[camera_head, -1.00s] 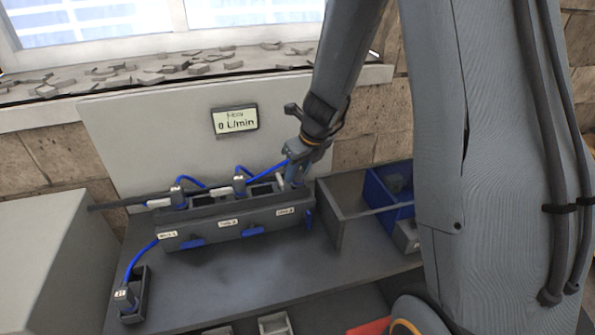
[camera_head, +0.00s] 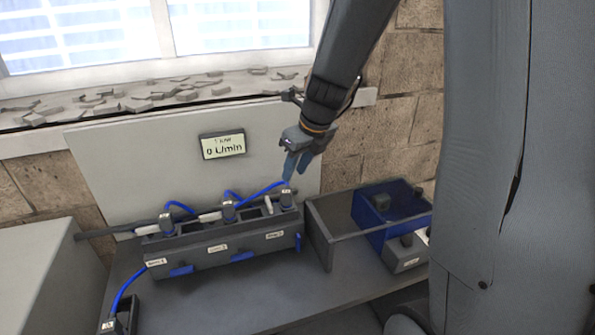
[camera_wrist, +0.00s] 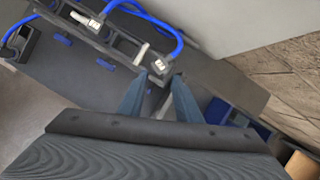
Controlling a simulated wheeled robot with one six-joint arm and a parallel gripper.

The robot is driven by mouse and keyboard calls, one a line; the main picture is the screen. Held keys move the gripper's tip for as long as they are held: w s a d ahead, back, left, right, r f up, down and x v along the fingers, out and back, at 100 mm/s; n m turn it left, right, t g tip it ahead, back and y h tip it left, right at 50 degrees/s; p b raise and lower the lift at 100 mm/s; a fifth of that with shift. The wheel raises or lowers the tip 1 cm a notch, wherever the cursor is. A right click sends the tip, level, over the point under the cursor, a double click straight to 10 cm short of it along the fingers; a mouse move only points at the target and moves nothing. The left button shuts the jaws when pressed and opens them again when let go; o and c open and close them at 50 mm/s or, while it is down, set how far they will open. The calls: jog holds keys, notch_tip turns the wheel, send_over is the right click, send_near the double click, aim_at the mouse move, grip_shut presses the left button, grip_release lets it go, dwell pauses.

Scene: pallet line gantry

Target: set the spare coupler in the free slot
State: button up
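A long grey slotted rack (camera_head: 215,248) stands on the bench with labels and blue tabs on its front. Another hosed coupler (camera_head: 109,325) sits in a small holder at the lower left. I cannot tell which is the spare. My gripper (camera_head: 290,178) is just above the right coupler. In the wrist view its fingers (camera_wrist: 158,92) are apart and empty, with the right coupler (camera_wrist: 158,66) beyond their tips.
A grey display (camera_head: 222,145) reading 0 L/min is on the panel behind the rack. Right of the rack are an open grey tray (camera_head: 318,237) and a blue bin (camera_head: 366,218) with dark pieces. Clear bench lies before the rack.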

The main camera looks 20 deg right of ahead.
jog(key=s+f+n+h, duration=0.1)
jog(key=s+n, duration=0.7)
jog(key=n, duration=0.7)
jog(key=s+a+f+n+g, duration=0.1)
jog(key=s+n, duration=0.7)
jog(key=n, duration=0.8)
jog(key=shift+a+f+g+h, duration=0.2)
jog(key=shift+a+g+h, duration=0.1)
jog(key=shift+h, duration=0.1)
